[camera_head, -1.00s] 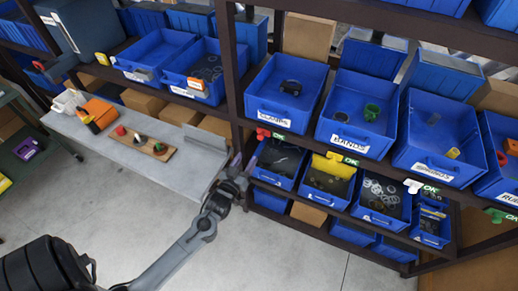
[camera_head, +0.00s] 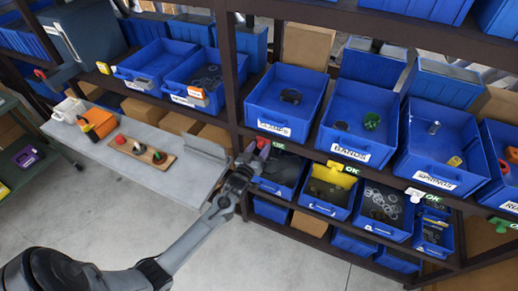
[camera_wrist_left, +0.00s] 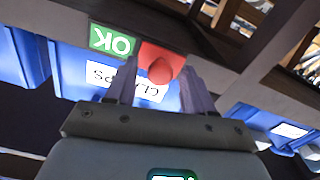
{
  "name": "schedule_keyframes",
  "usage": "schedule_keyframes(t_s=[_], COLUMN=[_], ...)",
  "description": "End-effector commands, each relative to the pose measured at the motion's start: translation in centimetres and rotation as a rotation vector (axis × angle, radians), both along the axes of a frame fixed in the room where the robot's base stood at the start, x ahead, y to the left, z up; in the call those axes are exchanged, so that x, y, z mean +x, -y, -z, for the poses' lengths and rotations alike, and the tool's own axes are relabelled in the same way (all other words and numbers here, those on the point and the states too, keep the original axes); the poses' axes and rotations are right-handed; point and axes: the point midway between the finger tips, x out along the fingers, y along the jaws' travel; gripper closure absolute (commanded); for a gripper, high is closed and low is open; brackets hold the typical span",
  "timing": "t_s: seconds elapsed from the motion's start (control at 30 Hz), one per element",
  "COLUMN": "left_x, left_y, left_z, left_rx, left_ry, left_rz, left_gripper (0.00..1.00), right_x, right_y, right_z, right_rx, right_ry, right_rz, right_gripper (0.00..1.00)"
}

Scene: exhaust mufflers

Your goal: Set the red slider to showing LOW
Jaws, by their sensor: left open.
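The red slider (camera_head: 263,143) sits on the shelf edge below the CLAMPS bin, with a green OK sign (camera_head: 279,146) showing to its right. In the left wrist view the red slider (camera_wrist_left: 160,62) has a rounded knob and the OK sign (camera_wrist_left: 112,40) appears upside down beside it. My left gripper (camera_head: 254,153) is at the red slider. In its wrist view the open left gripper (camera_wrist_left: 160,78) has one finger on each side of the knob. Whether a finger touches the knob is unclear. My right gripper is not in view.
A yellow slider (camera_head: 334,165), a white slider (camera_head: 414,193) and a green slider (camera_head: 508,222) sit along the same shelf edge. The CLAMPS bin (camera_head: 274,129) is just above the red slider. A grey bench (camera_head: 190,183) stands left of my left arm.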

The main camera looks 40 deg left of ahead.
Motion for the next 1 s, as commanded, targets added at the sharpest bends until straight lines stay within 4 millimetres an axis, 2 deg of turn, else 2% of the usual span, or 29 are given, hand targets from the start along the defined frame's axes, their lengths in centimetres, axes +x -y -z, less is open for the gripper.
schedule_keyframes(t_s=[0.3,0.67,1.0], left_x=[0.2,0.18,-0.12], left_y=[-0.06,-0.06,-0.27], left_z=[0.0,0.01,-0.09], left_rx=[0.0,0.0,-0.001], left_ry=[0.0,0.0,-0.001], left_rz=[0.0,0.0,-0.01], left_gripper=[0.47,1.0,1.0], right_x=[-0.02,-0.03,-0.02], right_y=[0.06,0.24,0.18], right_z=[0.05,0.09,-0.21], right_rx=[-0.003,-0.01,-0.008], right_ry=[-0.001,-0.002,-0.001], right_rz=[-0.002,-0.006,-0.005], right_gripper=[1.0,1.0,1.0])
